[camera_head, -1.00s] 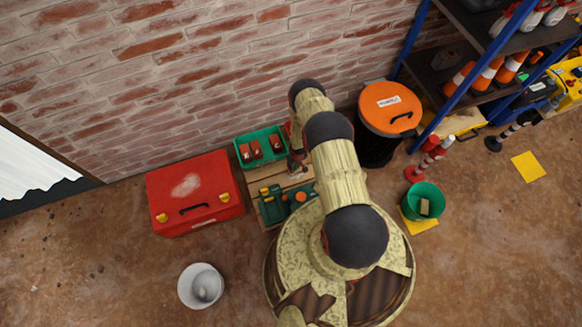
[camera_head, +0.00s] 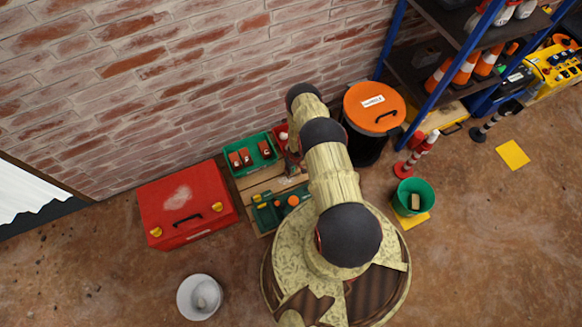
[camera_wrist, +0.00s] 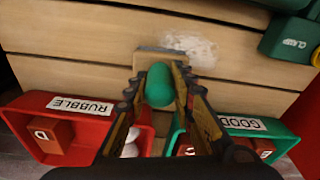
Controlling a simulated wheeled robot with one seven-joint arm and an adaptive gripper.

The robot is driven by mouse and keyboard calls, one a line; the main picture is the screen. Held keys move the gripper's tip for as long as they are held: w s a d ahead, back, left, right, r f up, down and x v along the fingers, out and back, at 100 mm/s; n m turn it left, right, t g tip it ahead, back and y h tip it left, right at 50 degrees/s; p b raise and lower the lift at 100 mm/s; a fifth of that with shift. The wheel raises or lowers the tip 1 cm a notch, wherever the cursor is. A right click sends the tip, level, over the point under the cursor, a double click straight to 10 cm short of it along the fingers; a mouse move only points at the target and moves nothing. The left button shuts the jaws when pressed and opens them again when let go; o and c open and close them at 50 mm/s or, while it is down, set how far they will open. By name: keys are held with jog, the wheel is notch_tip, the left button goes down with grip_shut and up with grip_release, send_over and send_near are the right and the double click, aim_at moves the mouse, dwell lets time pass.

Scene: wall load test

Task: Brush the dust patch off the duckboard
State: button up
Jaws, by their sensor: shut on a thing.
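The duckboard (camera_wrist: 80,35) is a board of pale wooden slats; it also shows in the head view (camera_head: 246,184), partly hidden by my arm. A whitish dust patch (camera_wrist: 194,49) lies on its slats in the wrist view. My gripper (camera_wrist: 165,85) is shut on a brush with a green grip (camera_wrist: 159,86) and a pale block with a dark edge. The brush head is over the slats at the left end of the dust patch, overlapping it in view. I cannot tell whether the bristles press on the wood.
A red bin labelled RUBBLE (camera_wrist: 30,108) and a green bin labelled GOOD (camera_wrist: 285,140) flank the gripper. A green clamp tray (camera_head: 266,216) sits on the board. A red toolbox (camera_head: 160,213), orange-lidded drum (camera_head: 360,112) and green bucket (camera_head: 400,208) stand around; open floor lies in front.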

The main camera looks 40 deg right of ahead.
jog(key=shift+s+a+p, duration=0.2)
jog(key=shift+s+p, duration=0.3)
jog(key=shift+p, duration=0.05)
jog(key=shift+s+a+p, duration=0.2)
jog(key=shift+s+p, duration=0.3)
jog(key=shift+p, duration=0.05)
jog(key=shift+w+a+r+p, duration=0.1)
jog(key=shift+w+a+p, duration=0.15)
jog(key=shift+a, duration=0.5)
jog(key=shift+w+a+p, duration=0.15)
jog(key=shift+w+a, duration=0.15)
jog(key=shift+a, duration=0.4)
jog(key=shift+w+a, duration=0.2)
jog(key=shift+a, duration=0.6)
jog(key=shift+w+a, duration=0.2)
jog(key=shift+a, duration=0.55)
jog(key=shift+w+a, duration=0.2)
jog(key=shift+a, duration=0.55)
jog(key=shift+w+a, duration=0.2)
jog(key=shift+a, duration=0.55)
jog(key=shift+w+a+f+b, duration=0.1)
jog(key=shift+w+a+b, duration=0.1)
jog(key=shift+a, duration=0.55)
jog(key=shift+w+a+f+b, duration=0.1)
jog(key=shift+w+a+b, duration=0.05)
jog(key=shift+a, duration=0.6)
